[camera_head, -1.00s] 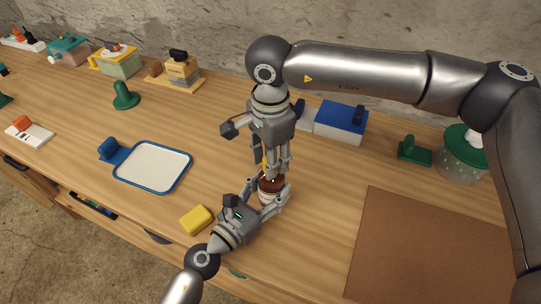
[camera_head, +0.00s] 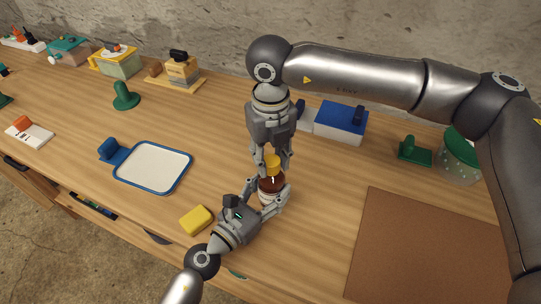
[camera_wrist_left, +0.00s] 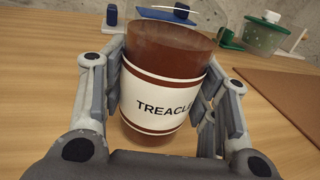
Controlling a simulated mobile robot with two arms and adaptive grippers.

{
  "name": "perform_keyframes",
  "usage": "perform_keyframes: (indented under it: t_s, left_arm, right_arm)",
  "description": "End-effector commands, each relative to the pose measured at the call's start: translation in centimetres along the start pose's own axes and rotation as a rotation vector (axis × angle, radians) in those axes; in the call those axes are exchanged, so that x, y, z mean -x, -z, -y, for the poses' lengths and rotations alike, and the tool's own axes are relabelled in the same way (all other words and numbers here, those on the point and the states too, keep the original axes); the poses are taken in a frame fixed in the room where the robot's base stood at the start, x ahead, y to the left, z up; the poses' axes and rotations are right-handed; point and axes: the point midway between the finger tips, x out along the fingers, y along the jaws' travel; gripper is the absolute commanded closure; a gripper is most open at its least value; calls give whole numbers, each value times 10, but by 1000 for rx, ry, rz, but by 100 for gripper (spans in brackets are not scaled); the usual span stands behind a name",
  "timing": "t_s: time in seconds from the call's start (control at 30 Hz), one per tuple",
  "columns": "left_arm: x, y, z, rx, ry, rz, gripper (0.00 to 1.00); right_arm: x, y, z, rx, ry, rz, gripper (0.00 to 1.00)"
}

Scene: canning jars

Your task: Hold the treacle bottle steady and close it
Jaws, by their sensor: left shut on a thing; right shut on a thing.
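The brown treacle bottle (camera_head: 269,187) stands upright near the front of the table; its white label reading "TREACLE" faces the left wrist view (camera_wrist_left: 163,104). My left gripper (camera_head: 272,198) is shut on the bottle's body, with a finger on each side. My right gripper (camera_head: 270,166) points down from above and is shut on the cap. The cap does not show clearly in the left wrist view.
A yellow block (camera_head: 196,220) lies left of my left gripper. A blue-rimmed white tray (camera_head: 153,166) is farther left. A brown mat (camera_head: 430,250) covers the right front. A blue-lidded box (camera_head: 341,121) and a green-lidded jar (camera_head: 459,158) stand behind.

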Motion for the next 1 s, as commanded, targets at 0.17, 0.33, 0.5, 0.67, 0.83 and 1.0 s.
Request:
perform_keyframes:
  t_s: [0.17, 0.33, 0.5, 0.67, 0.83, 1.0]
  left_arm:
    - [0, 1, 0, 0, 1, -2, 100]
    - [0, 1, 0, 0, 1, -2, 100]
    - [0, 1, 0, 0, 1, -2, 100]
    - [0, 1, 1, 0, 1, -2, 100]
    - [0, 1, 1, 0, 1, -2, 100]
    - [0, 1, 1, 0, 1, -2, 100]
  right_arm:
    - [0, 0, 1, -310, -1, 0, 75]
    - [0, 0, 2, -610, -3, 0, 75]
    - [0, 0, 2, -908, -4, -1, 75]
    - [0, 1, 3, -1154, -4, -2, 75]
    - [0, 1, 3, -1176, -4, -1, 75]
    - [0, 1, 3, -1174, -4, -2, 46]
